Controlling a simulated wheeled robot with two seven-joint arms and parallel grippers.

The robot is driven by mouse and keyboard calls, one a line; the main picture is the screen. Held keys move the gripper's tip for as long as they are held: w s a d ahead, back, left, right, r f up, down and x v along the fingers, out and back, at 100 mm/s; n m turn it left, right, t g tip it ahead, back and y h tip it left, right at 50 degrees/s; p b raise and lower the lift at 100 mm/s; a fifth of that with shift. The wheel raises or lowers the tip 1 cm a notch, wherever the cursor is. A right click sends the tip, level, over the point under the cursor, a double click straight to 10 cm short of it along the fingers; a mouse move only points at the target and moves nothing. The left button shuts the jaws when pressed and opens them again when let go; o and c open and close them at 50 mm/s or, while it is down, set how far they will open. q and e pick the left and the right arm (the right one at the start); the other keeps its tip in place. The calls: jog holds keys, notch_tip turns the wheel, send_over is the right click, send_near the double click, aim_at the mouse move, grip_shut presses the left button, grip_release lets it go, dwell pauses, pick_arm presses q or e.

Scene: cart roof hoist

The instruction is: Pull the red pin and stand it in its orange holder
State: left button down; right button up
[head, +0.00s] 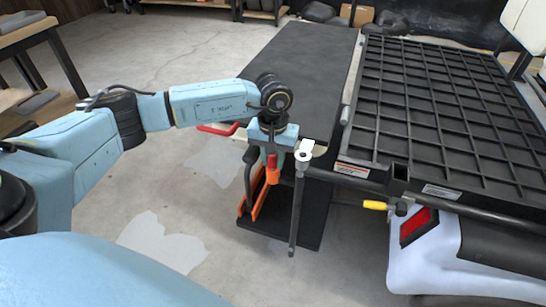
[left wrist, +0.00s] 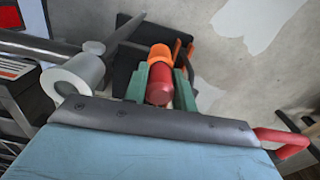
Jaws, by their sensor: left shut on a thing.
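The red pin (head: 272,161) is upright between the fingers of my left gripper (head: 272,150), at the near end of the dark bench. In the left wrist view the green fingers of my left gripper (left wrist: 160,88) are shut on the red pin (left wrist: 160,93), one on each side. The orange holder (head: 272,177) is directly below the pin, and its orange also shows at the pin's far end in the left wrist view (left wrist: 160,53). The pin's lower end is hidden, so I cannot tell how deep it sits. My right gripper is not in view.
A grey rod (head: 297,210) with a pale round head hangs just right of the gripper. A red bar handle (head: 218,129) is to the left. The black grid cart bed (head: 440,110) and a yellow handle (head: 375,205) are to the right. The floor at left is clear.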

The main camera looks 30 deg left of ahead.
pick_arm(q)
jog(key=shift+f, duration=0.4)
jog(key=c, duration=1.1)
grip_release()
jog(key=shift+r, duration=0.1)
jog(key=shift+o, duration=0.2)
jog(key=shift+r, duration=0.1)
notch_tip(320, 180, up, 12)
jog(key=p, duration=0.3)
jog(key=shift+p, duration=0.3)
jog(key=shift+r, duration=0.6)
jog(key=shift+c, duration=0.4)
